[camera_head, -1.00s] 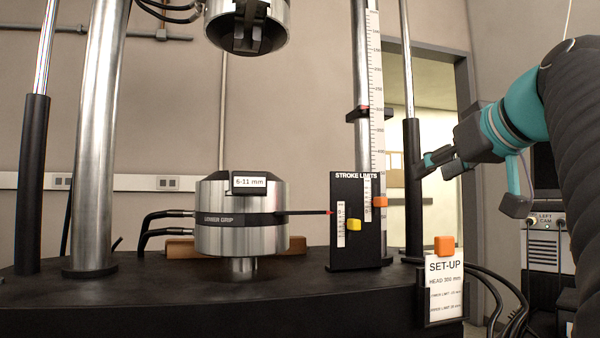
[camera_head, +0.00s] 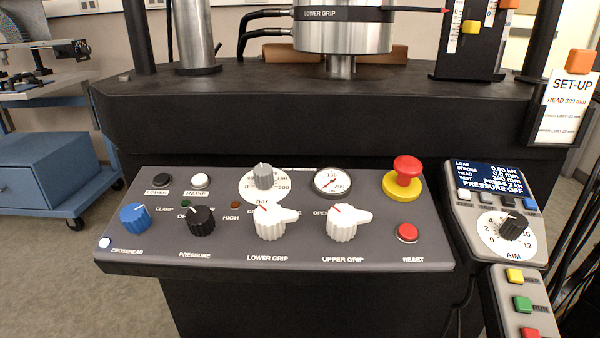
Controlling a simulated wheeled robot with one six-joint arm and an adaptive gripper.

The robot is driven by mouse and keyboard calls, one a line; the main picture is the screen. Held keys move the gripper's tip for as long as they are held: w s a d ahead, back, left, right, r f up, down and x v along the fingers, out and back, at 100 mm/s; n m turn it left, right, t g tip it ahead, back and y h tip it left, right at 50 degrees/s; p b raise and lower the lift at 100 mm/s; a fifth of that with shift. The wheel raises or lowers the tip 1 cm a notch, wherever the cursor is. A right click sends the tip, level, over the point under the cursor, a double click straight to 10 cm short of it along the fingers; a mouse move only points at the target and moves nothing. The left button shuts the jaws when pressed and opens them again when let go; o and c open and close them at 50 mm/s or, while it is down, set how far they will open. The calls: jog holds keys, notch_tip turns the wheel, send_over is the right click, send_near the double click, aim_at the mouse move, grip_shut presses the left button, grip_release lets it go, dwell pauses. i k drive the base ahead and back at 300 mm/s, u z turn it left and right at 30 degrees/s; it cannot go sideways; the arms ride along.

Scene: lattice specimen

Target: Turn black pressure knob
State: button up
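The black pressure knob (camera_head: 201,221) sits on the sloped grey control panel (camera_head: 300,260), above the printed word PRESSURE. A light pointer mark shows on its top, and small labels above it are partly hidden. The blue crosshead knob (camera_head: 135,218) is to its left and the white lower grip knob (camera_head: 272,223) to its right. A second black knob (camera_head: 514,226), labelled AIM, is on the side unit at the right. The side unit's display (camera_head: 489,176) reads PRESSURE OFF. My gripper is not in view now.
The panel also carries a white upper grip knob (camera_head: 345,222), a grey bar dial knob (camera_head: 264,176), a gauge (camera_head: 332,181), a red mushroom button (camera_head: 405,171) and a red reset button (camera_head: 407,233). A blue cart (camera_head: 45,170) stands at left. The space above the panel is clear.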

aim_at(200, 219)
jog(key=u, duration=1.45)
